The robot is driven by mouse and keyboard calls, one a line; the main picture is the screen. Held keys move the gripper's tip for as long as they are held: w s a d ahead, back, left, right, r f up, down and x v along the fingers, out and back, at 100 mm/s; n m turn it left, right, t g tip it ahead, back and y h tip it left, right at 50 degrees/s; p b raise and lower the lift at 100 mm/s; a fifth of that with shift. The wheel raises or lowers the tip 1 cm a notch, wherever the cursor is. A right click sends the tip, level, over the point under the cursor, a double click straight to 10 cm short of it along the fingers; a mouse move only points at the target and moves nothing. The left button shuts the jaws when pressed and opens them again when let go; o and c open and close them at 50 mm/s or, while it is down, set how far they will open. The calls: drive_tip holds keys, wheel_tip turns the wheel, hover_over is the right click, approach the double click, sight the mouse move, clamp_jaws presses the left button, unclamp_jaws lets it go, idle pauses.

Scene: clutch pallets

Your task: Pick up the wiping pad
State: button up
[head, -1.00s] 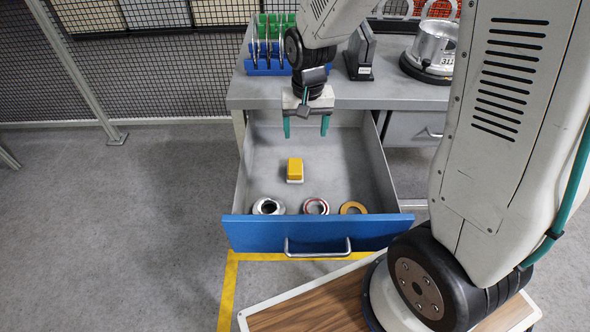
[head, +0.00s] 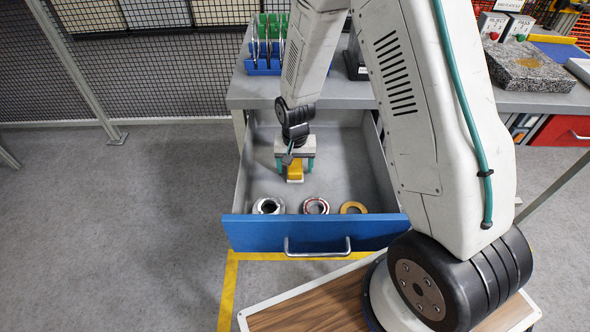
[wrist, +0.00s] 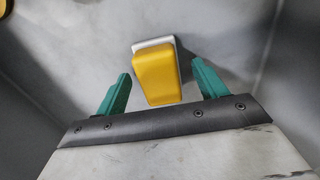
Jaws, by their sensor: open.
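The wiping pad (head: 295,175) has a yellow top and a white base. It lies in the open drawer (head: 350,172), partly hidden by my gripper in the head view. My gripper (head: 295,167) is down inside the drawer, over the pad, with its teal fingers apart. In the wrist view the wiping pad (wrist: 156,76) shows between and just beyond the two open fingertips of my gripper (wrist: 158,80). A gap shows on each side of the pad and nothing is held. I cannot tell the exact height of the fingertips over the drawer floor.
A metal ring (head: 268,206), a red-and-white ring (head: 316,206) and a tan ring (head: 353,207) lie along the drawer's front. Drawer walls stand around the gripper. A workbench (head: 350,95) with a blue-and-green rack (head: 262,66) is behind. The drawer floor right of the pad is clear.

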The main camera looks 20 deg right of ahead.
drive_tip(key=shift+f, duration=0.2)
drive_tip(key=c, duration=1.1)
drive_tip(key=shift+r, duration=0.1)
